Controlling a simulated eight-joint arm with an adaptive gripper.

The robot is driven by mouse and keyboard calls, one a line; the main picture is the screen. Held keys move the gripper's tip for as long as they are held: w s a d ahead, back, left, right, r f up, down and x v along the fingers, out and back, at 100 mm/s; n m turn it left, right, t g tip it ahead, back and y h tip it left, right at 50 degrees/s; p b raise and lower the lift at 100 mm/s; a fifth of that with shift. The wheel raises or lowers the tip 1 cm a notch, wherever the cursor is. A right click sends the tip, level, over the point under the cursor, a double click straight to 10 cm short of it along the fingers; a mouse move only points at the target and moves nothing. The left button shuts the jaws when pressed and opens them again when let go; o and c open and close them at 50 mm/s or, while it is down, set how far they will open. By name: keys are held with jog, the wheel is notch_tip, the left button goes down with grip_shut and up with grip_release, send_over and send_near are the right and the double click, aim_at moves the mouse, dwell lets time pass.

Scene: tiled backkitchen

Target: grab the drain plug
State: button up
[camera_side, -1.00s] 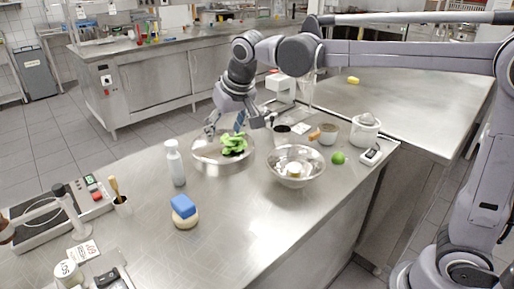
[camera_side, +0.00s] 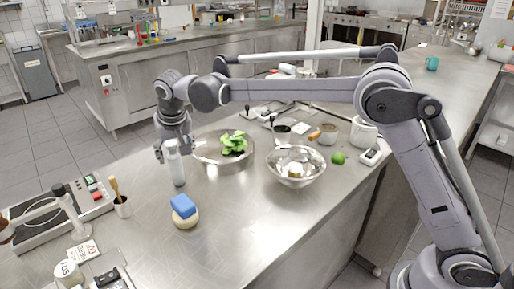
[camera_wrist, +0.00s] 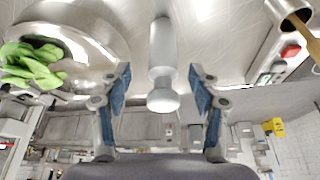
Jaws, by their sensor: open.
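I cannot pick out the drain plug for certain in either view. A small pale round piece (camera_side: 295,170) lies in the steel bowl (camera_side: 285,181), but I cannot tell what it is.
A blue sponge (camera_side: 183,204) sits on a tan round thing at the front. A cup with a wooden handle (camera_side: 122,207) stands left, near a switch box (camera_side: 90,184). A lime (camera_side: 338,158) and a white juicer (camera_side: 364,131) are at right.

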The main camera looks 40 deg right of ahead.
aim_at(176, 164)
jog(key=shift+x, duration=2.9)
jog(key=shift+a, duration=0.2)
jog(key=shift+c, duration=0.3)
jog(key=c, duration=1.2)
